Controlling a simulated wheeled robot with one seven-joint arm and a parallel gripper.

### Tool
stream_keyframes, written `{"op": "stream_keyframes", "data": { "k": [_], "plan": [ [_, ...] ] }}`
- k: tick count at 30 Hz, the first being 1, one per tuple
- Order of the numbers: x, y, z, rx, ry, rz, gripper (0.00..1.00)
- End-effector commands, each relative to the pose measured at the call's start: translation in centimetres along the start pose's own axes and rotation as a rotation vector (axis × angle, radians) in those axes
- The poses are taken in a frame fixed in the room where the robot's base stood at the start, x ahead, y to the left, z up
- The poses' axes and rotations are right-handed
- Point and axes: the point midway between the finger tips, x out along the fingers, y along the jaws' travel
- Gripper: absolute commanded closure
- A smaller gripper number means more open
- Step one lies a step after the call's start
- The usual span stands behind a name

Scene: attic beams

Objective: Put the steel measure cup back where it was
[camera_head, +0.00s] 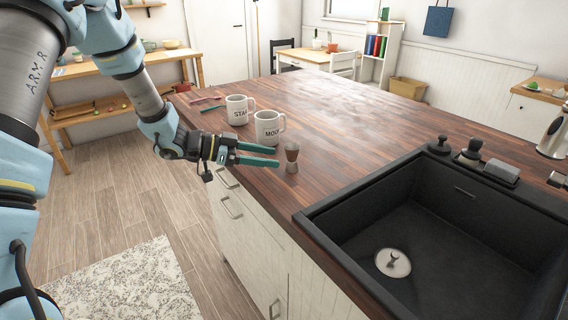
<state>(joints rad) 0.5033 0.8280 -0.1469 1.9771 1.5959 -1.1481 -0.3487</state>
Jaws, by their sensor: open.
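The steel measure cup (292,157) is a small hourglass-shaped cup with a brownish upper part and a grey lower part. It stands upright on the wooden counter (350,115), close to the left edge and between the mugs and the sink. My gripper (276,156) reaches in from the left with its teal fingers apart. The fingertips are just left of the cup. I cannot tell whether they touch it. Nothing shows between the fingers.
Two white lettered mugs, a nearer one (268,128) and a farther one (238,109), stand behind my gripper. Red and teal slim items (211,106) lie beyond them. A black sink (318,213) fills the right front. The middle of the counter is clear.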

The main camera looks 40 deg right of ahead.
Motion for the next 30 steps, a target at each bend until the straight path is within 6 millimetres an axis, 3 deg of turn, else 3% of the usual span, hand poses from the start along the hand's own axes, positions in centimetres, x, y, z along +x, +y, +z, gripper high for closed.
{"op": "stream_keyframes", "data": {
  "k": [3,9,18,20,23,26,28,30],
  "plan": [
    [-2.4,-0.1,0.2,0.002,0.000,-0.004,0.38],
    [-4.8,0.0,0.1,0.000,0.000,-0.001,0.38],
    [-5.6,-0.1,0.0,-0.001,-0.001,-0.003,0.38],
    [-5.9,-0.5,0.0,-0.001,-0.012,-0.029,0.38],
    [-7.7,-2.7,0.1,-0.013,-0.068,-0.165,0.38],
    [-12.4,-6.3,0.9,-0.062,-0.188,-0.425,0.38],
    [-17.7,-8.1,2.1,-0.139,-0.301,-0.643,0.38],
    [-23.7,-8.2,3.6,-0.256,-0.419,-0.851,0.38]
  ]
}}
